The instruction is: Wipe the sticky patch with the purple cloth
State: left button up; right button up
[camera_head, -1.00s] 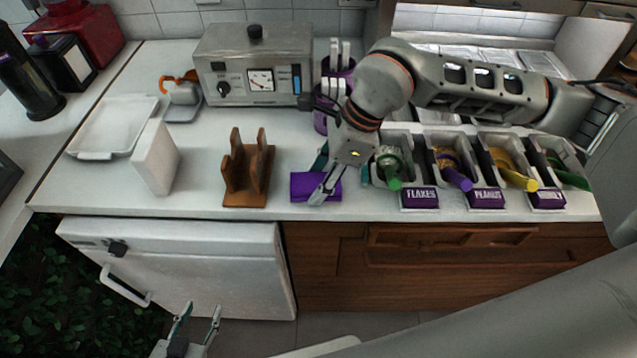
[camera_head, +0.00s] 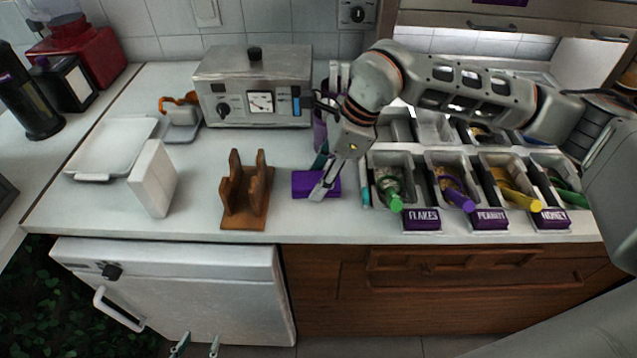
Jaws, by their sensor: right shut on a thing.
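The purple cloth (camera_head: 303,184) lies folded on the white counter, between the brown wooden stand and the topping bins. My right gripper (camera_head: 321,193) is over the cloth, pointing down, with its fingers shut on it. The gripper and wrist hide part of the cloth. I cannot make out a sticky patch on the visible counter. My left gripper (camera_head: 196,348) shows only as two fingertips at the bottom edge, spread apart with nothing between them, low in front of the white appliance door.
A brown wooden stand (camera_head: 247,190) and a white upright block (camera_head: 153,178) stand left of the cloth. A steel machine (camera_head: 254,88) stands behind. Topping bins (camera_head: 422,218) with coloured-handled utensils are to the right. The counter (camera_head: 205,205) between block and stand is clear.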

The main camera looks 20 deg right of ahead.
aim_at(311, 228)
jog(key=shift+w+d, duration=0.25)
jog(key=shift+w, duration=0.65)
jog(key=shift+w+d, duration=0.25)
jog(key=shift+w, duration=0.6)
pick_arm(q)
jog(key=shift+s+f, duration=0.1)
jog(key=shift+f, duration=0.15)
jog(key=shift+r, duration=0.1)
pick_arm(e)
jog(key=shift+s+f, duration=0.1)
